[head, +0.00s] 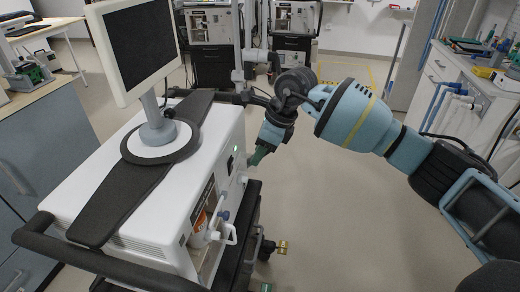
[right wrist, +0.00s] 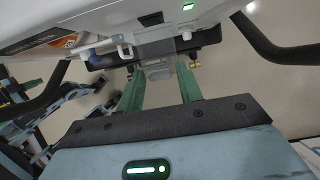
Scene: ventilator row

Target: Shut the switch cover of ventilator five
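The ventilator (head: 185,175) stands at left centre in the head view, a white box on a dark cart with a monitor (head: 140,42) on top. Its label number is not readable. My right gripper (head: 257,157) is at its right side face, with green fingers partly hidden by the wrist. In the right wrist view the right gripper (right wrist: 160,69) has its two green fingers apart. A grey, see-through flap (right wrist: 156,47), seemingly the switch cover, projects from the ventilator's edge between and beyond the fingertips. I cannot tell whether a finger touches it. The left gripper is not in view.
A black push handle (head: 100,262) runs along the ventilator's near end. White fittings (head: 222,232) project from its right side. More ventilators (head: 210,25) stand at the back. A counter (head: 470,75) lines the right wall. The floor right of the ventilator is open.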

